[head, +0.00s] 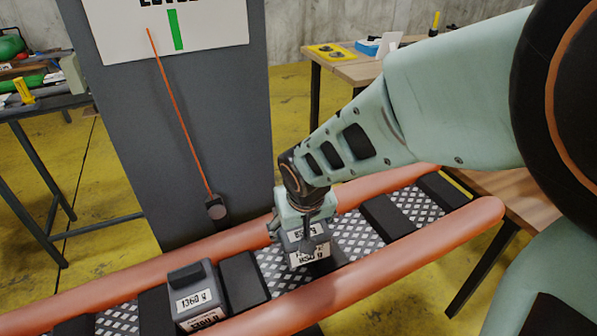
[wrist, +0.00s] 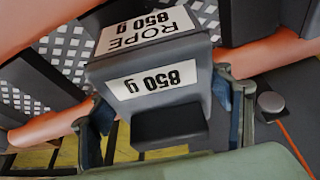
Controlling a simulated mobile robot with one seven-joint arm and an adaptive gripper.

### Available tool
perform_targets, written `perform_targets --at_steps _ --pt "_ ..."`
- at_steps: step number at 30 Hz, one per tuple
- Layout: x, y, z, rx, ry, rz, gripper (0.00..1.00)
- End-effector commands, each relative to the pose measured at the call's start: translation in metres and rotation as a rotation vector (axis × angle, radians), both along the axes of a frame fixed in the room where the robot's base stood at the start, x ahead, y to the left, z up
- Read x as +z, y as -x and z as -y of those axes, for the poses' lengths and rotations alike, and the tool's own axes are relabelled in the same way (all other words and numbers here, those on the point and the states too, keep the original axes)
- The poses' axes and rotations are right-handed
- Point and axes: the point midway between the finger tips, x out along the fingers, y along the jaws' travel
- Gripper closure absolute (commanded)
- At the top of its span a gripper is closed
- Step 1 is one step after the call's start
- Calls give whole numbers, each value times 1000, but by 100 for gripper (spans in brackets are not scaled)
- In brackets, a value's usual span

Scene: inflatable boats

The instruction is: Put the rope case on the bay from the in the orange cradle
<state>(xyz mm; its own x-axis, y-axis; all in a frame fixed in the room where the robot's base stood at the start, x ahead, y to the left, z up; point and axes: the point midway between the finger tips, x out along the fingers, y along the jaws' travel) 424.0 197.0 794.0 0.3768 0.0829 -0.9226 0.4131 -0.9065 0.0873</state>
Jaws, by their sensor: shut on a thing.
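The grey rope case (head: 308,247) is in my gripper (head: 303,226), between the two long orange tubes of the cradle (head: 400,240). In the wrist view, the rope case (wrist: 150,70) shows white labels reading "ROPE" and "850 g" and a dark block-like handle. The fingers of my gripper (wrist: 165,115) close on both sides of it. The cradle's floor has diamond-patterned metal bays (head: 360,236) split by black bars. I cannot tell whether the case touches the floor or hangs just above it.
A second dark case marked "1360 g" (head: 196,292) sits in the cradle at the left. A grey upright panel (head: 190,130) with an orange pointer line stands behind the tubes. Wooden tables stand at the back right. Patterned floor right of my gripper is free.

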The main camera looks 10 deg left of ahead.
Motion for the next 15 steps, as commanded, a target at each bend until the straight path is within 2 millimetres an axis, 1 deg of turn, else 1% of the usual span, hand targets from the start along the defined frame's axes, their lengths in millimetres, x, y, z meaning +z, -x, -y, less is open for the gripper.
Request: perform_targets --at_steps 1,3,6,10,15 --pt "-5 7 -15 37 2 5 84" --pt "-8 15 -30 71 6 9 84" --pt "-11 23 -43 104 9 14 84" --pt "-13 28 -50 124 11 17 84" --pt "-16 28 -51 124 10 17 84"
